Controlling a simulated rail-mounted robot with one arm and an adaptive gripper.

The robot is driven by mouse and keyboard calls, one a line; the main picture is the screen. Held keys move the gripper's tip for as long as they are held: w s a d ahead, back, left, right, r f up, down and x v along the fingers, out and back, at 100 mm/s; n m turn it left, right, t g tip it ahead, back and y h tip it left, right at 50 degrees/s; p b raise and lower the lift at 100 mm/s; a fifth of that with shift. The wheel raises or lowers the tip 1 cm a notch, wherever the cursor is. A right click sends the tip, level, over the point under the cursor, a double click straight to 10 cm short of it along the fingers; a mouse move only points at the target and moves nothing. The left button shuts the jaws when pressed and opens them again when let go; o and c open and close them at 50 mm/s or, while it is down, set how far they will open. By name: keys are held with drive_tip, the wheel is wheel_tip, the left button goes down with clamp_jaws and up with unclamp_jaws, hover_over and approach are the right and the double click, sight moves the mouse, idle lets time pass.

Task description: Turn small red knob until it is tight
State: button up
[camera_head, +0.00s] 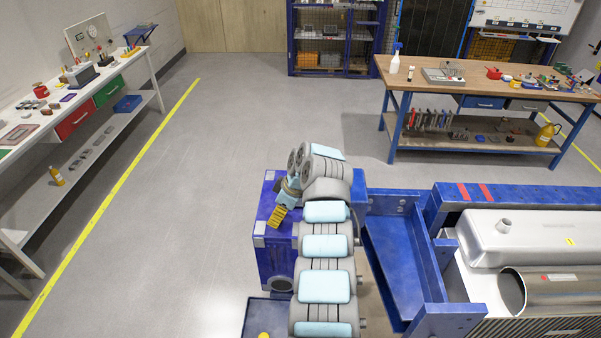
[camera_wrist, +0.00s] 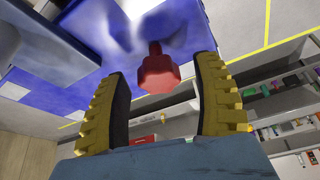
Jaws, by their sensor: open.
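The small red knob (camera_wrist: 158,72) shows in the wrist view, on a short red stem coming out of a blue surface (camera_wrist: 95,80). My gripper (camera_wrist: 160,95) has its two yellow ribbed fingers spread, one on each side of the knob, with a gap on both sides. In the wrist view the fingers do not appear to touch the knob. In the head view my gripper (camera_head: 278,215) is beside the blue jig housing (camera_head: 268,262), and the knob is hidden there.
A blue frame (camera_head: 395,255) and a grey cylinder assembly (camera_head: 520,240) stand to the right of my arm. A wooden workbench (camera_head: 440,85) is at the back right, a white bench (camera_head: 125,62) at the left. The floor between is clear.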

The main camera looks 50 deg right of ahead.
drive_tip(key=shift+f+n+y+b, duration=0.1)
drive_tip(key=shift+n+y+b, duration=0.4)
drive_tip(key=shift+n+b, duration=0.6)
drive_tip(key=shift+n, duration=0.4)
drive_tip(key=shift+n+g+b, duration=0.3)
drive_tip(key=shift+b, duration=0.3)
drive_tip(key=p+v, duration=0.5)
drive_tip(key=v, duration=1.1)
drive_tip(key=shift+d, duration=0.2)
